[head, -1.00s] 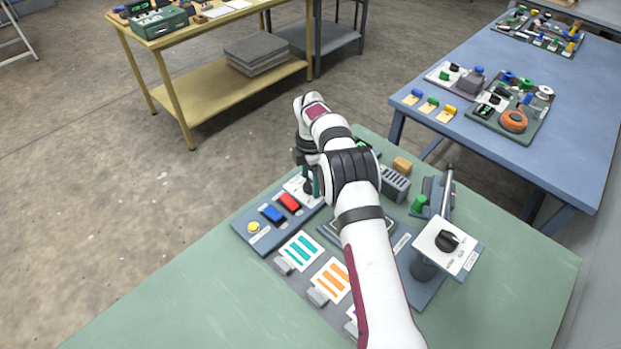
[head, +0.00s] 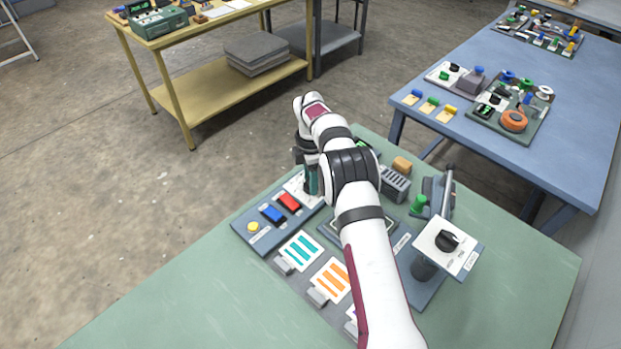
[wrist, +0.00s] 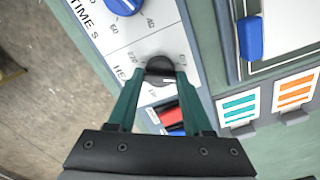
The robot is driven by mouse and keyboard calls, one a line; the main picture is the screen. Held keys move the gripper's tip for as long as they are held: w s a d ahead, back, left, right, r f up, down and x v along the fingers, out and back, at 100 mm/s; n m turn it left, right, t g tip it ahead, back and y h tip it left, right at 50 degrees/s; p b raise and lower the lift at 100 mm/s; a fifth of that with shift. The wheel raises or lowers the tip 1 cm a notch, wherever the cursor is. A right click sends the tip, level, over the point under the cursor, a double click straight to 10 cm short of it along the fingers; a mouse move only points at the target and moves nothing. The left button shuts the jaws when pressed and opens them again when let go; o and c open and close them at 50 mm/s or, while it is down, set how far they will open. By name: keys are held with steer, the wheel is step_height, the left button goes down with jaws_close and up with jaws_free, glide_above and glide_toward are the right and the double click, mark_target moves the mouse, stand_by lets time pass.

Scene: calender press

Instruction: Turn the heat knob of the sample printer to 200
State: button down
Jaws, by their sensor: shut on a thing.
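The heat knob (wrist: 159,68) is black and round, on a white panel of the sample printer (wrist: 150,42). In the wrist view it sits between the two green fingertips of my gripper (wrist: 161,77), which is shut on it from both sides. A small white mark shows on the knob near the right fingertip. Printed numbers ring the knob, with 220 readable at its left; others are small or partly hidden. In the head view my gripper (head: 311,186) is over the panel, and the knob is hidden behind it.
A blue time knob (wrist: 123,5) is beside the heat knob. Printed sample cards (head: 301,250) lie in front. A knob post (head: 448,243) stands at right.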

steer(key=m, duration=1.8)
steer(key=shift+m, duration=0.4)
steer(key=m, duration=0.3)
steer(key=shift+m, duration=0.3)
steer(key=m, duration=0.4)
steer(key=shift+m, duration=1.8)
